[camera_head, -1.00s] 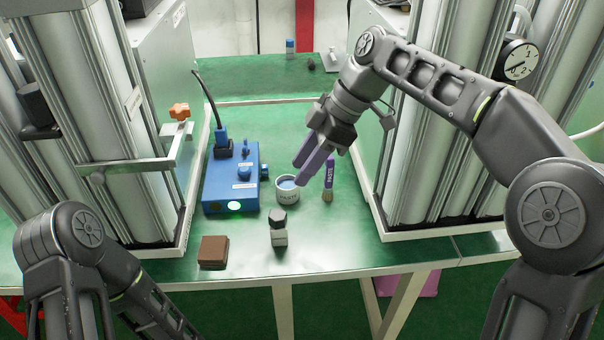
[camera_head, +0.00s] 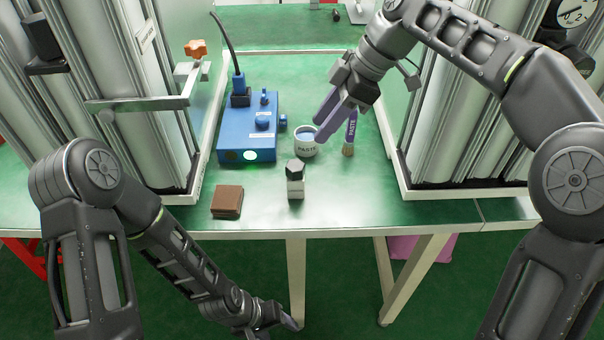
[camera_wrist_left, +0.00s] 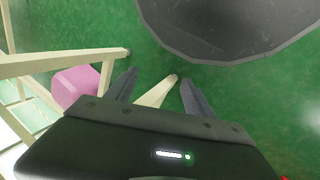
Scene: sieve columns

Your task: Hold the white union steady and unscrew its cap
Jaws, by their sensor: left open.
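My right gripper (camera_head: 322,132) hangs over the bench by the paste jar, behind and right of the union.
A blue box (camera_head: 248,138) with a lit lamp stands behind. Metal columns (camera_head: 470,100) flank both sides.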

